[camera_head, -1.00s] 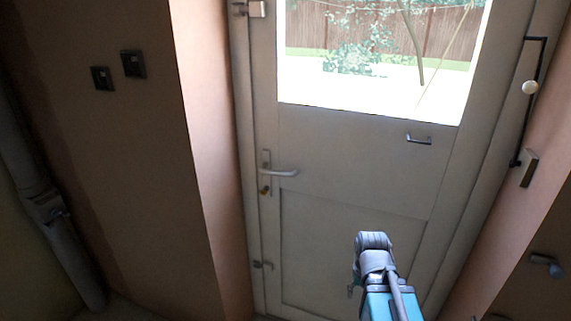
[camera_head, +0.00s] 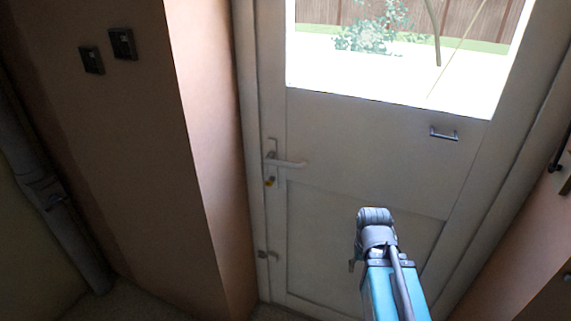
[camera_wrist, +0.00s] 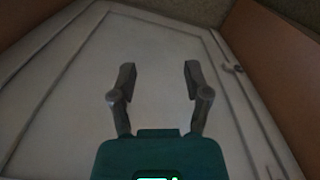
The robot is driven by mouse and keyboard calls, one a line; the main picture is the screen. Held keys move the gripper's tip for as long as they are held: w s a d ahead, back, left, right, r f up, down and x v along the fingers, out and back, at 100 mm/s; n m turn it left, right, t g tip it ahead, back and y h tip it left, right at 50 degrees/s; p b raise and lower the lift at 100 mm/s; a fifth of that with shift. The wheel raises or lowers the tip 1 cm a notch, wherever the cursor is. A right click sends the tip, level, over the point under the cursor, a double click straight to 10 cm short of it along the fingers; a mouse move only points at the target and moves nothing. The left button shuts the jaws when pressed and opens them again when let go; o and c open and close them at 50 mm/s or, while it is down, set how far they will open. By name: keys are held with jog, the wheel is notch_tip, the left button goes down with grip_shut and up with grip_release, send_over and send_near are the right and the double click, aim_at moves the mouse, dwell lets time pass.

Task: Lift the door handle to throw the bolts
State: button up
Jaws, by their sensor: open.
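The white door (camera_head: 360,160) fills the middle of the head view and appears shut in its frame. Its lever handle (camera_head: 292,163) is on the door's left side and points right, about level. A yellowish lock part (camera_head: 269,182) sits just below it. My arm end shows to the right of and below the handle, apart from it. In the wrist view my gripper (camera_wrist: 160,73) is open and empty, its two fingers spread before the door panel. A small fitting (camera_wrist: 238,68) shows at the right there; I cannot tell if it is the handle.
A small pull handle (camera_head: 444,134) sits below the door's window (camera_head: 400,55). A lower bolt (camera_head: 266,254) is at the door's left edge. A wall corner (camera_head: 195,150) stands close left of the door, with two switches (camera_head: 122,43) (camera_head: 91,60) beyond.

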jog(key=shift+w+a, duration=0.1)
jog(key=shift+a, duration=0.05)
jog(key=n+t+h+p, duration=0.3)
jog(key=n+t+h, duration=0.8)
jog(key=t, duration=0.1)
send_near(281, 165)
jog(key=v, duration=0.2)
jog(key=shift+s+a, duration=0.25)
jog(key=shift+a, duration=0.1)
jog(key=shift+d+f, duration=0.1)
jog(key=b+x, duration=0.2)
jog(key=x, duration=1.1)
jog(key=shift+w+d, duration=0.25)
jog(key=shift+w, duration=0.05)
